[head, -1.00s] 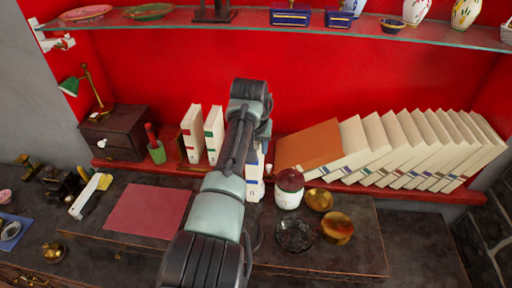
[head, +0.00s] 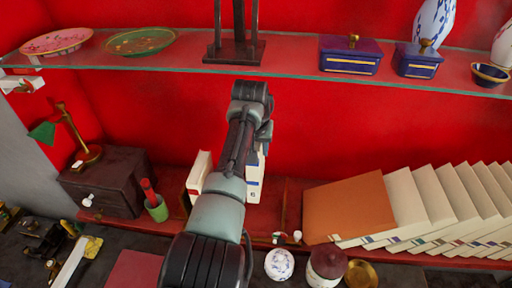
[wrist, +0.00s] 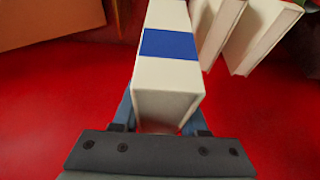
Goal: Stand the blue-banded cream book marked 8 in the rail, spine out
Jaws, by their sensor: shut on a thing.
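The cream book with a blue band (head: 255,183) is upright beside my forearm in the head view, its banded, marked spine facing the camera. The mark is too small to read surely. In the wrist view, the book (wrist: 168,75) runs away between the fingers of my gripper (wrist: 164,122), which is shut on it. In the head view the gripper is mostly hidden behind my arm. The brown rail (head: 291,208) is on the red ledge; whether the book touches its floor I cannot tell. Cream books (wrist: 262,35) stand beside the held book.
An orange book (head: 350,208) leans at the right, before a row of leaning cream books (head: 438,200). A glass shelf (head: 290,62) with boxes and plates runs above my arm.

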